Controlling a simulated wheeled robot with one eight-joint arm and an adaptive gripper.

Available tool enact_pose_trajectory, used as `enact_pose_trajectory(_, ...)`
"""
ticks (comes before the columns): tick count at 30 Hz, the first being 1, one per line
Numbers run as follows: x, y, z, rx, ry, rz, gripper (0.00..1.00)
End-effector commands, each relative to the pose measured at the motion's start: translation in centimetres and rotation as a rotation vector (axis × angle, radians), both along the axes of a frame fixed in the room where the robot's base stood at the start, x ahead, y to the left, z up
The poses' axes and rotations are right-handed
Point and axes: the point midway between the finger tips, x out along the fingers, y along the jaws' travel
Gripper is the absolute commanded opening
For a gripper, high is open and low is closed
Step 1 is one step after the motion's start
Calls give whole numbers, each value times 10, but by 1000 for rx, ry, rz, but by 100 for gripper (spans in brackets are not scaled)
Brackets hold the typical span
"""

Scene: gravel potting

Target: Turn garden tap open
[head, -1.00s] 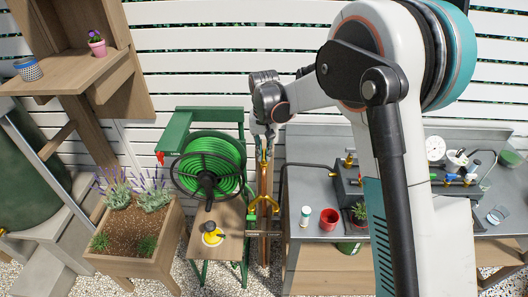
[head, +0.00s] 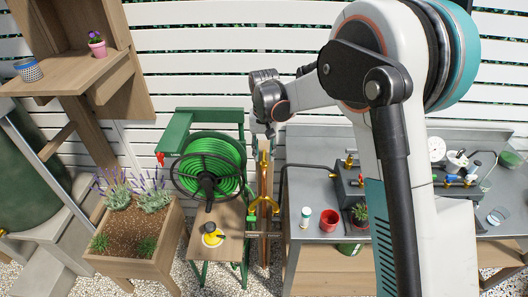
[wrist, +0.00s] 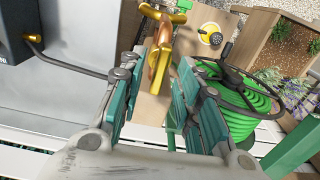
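The brass garden tap (head: 264,204) is on the upright copper pipe beside the green hose reel in the head view. My gripper (head: 266,133) is above it, near the upper end of the pipe. In the wrist view my gripper (wrist: 157,65) is open, with teal fingers spread on both sides. Brass and copper tap parts (wrist: 161,50) show in the gap beyond the fingertips, and nothing is visibly clamped. Part of the tap's brass (wrist: 178,14) runs out of the top of the wrist view. The tap's handle position cannot be told.
The green hose reel (head: 207,172) stands close left of the pipe, with a yellow-and-white round item (head: 212,235) on its wooden shelf. A grey bench with a red cup (head: 329,220) is close on the right. A planter (head: 135,230) is further left. The white slatted fence is behind.

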Motion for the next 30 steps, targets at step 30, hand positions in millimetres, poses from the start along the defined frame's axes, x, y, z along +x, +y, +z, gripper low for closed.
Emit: enact_pose_trajectory(30, 0, 0, 115, 0, 0, 0, 31)
